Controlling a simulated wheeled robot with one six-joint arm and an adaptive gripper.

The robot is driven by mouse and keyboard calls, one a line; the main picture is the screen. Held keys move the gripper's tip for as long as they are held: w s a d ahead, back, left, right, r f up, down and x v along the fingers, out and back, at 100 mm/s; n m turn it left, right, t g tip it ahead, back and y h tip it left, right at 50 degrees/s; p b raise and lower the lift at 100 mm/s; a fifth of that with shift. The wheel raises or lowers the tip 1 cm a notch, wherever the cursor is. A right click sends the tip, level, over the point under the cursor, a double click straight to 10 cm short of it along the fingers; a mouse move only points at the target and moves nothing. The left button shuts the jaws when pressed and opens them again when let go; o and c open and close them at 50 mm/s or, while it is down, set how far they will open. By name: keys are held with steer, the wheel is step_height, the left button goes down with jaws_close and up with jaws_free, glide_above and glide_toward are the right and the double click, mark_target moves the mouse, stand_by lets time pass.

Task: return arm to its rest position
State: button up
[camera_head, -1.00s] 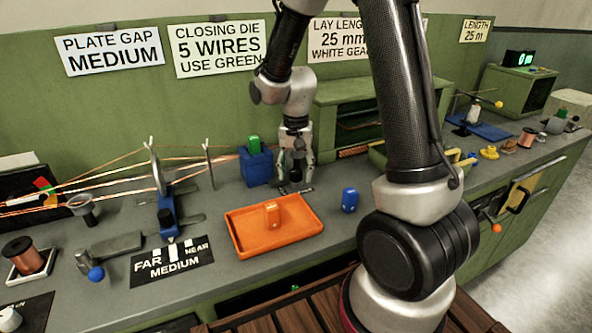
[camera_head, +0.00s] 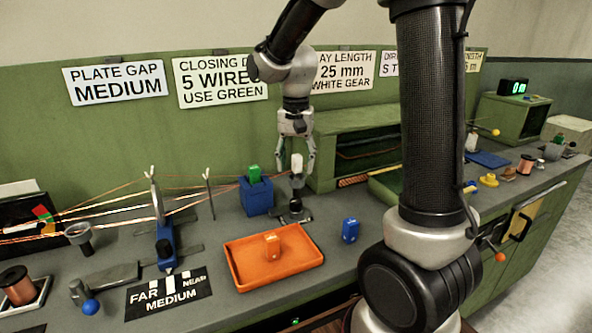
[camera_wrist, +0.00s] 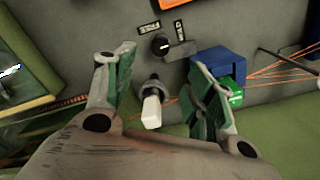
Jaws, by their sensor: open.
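My gripper (camera_head: 296,172) hangs point-down above the bench, in front of the green back panel. Its two fingers are spread with nothing gripped. A white-topped lever (camera_head: 297,163) rises from a dark base on the bench and shows between the fingers in the head view. In the wrist view the white lever (camera_wrist: 151,110) also shows between the open fingers (camera_wrist: 155,70); whether they touch it I cannot tell. My arm is bent, with its forearm high across the top of the head view.
A blue block holder with a green piece (camera_head: 254,174) stands just left of the gripper. An orange tray (camera_head: 240,278) with an orange block (camera_head: 272,243) and a blue block (camera_head: 350,230) lie in front. A green machine housing (camera_head: 350,125) stands right. Wires stretch at left.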

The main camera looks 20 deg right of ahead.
stand_by(0.4)
steer(key=s+d+r+n+t, duration=0.1)
steer(key=s+d+r+n, duration=0.1)
steer(key=s, duration=0.5)
steer(key=s+d+r+n+t, duration=0.1)
steer(key=s+d+r+n, duration=0.1)
steer(key=s, duration=0.5)
steer(key=s+d+r+n+t, duration=0.1)
steer(key=s+r+n+t, duration=0.1)
steer(key=s, duration=0.5)
step_height(320, 180, up, 2)
steer(key=shift+s+d+r+n, duration=0.15)
steer(key=shift+s+d+n, duration=0.15)
steer(key=shift+d+n, duration=0.15)
